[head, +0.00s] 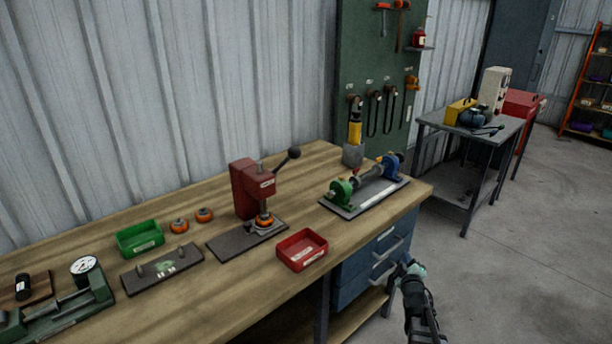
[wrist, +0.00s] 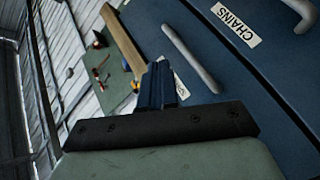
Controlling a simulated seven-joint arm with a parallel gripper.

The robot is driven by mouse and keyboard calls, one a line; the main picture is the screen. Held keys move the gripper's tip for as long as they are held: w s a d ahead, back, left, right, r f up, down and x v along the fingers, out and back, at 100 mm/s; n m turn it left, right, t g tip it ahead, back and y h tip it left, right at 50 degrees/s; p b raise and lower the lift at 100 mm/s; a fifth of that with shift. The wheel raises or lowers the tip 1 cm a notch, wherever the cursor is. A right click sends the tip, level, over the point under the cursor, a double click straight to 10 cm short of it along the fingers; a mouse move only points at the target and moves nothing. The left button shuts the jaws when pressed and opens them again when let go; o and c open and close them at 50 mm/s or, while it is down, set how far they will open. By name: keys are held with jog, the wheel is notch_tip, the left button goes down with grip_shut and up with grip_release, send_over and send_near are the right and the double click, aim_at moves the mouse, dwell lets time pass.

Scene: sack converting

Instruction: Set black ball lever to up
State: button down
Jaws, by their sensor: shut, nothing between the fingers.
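The black ball lever (head: 294,153) sticks out from the right side of a red arbor press (head: 250,188) on the workbench. Its arm slopes up to the right, with the black ball at the upper end. An orange round part (head: 264,220) sits under the press ram. My gripper (head: 404,264) is in front of the bench's right end, low beside the blue drawers and well away from the lever. In the wrist view my gripper's dark fingers (wrist: 160,82) are together and empty, pointing toward the drawer fronts. The lever is not clearly recognisable in the wrist view.
On the bench (head: 215,275) stand a red bin (head: 302,250), a green bin (head: 140,238), two orange parts, and a roller fixture (head: 366,186) right of the press. Blue drawers (head: 375,258) with grey handles are close to my gripper; one label reads CHAINS (wrist: 236,25).

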jog(key=w+a+r+n+t+y, duration=0.2)
jog(key=a+r+n+t+y, duration=0.15)
jog(key=a+r, duration=0.45)
jog(key=n+g+y, duration=0.7)
jog(key=n+y, duration=1.2)
jog(key=y, duration=0.2)
send_near(299, 150)
jog(key=shift+m, duration=0.35)
jog(key=a, duration=0.1)
jog(key=w+a+r, duration=0.1)
jog(key=a, duration=0.1)
jog(key=w+a+r, duration=0.1)
jog(key=shift+w+a+r, duration=0.2)
jog(key=shift+w, duration=0.05)
jog(key=shift+r, duration=0.1)
jog(key=shift+w+a+r+m+g+h, duration=0.1)
jog(key=shift+w+a+r+m+h, duration=0.1)
jog(key=shift+w+a+r+h, duration=0.3)
jog(key=shift+w+a+r+m+g+h, duration=0.2)
jog(key=shift+r+h, duration=0.35)
jog(key=shift+r, duration=0.25)
jog(key=shift+w+a+r+m+g+h, duration=0.1)
jog(key=shift+w+a+r+m+h, duration=0.1)
jog(key=shift+w+a+r+h, duration=0.3)
jog(key=w+a+r+m+h, duration=0.1)
jog(key=w+a+r+h, duration=0.1)
jog(key=w+a+r, duration=0.3)
jog(key=shift+w+a+r+g+h, duration=0.25)
jog(key=shift+w+a+g+h, duration=0.1)
jog(key=shift+w+a, duration=1)
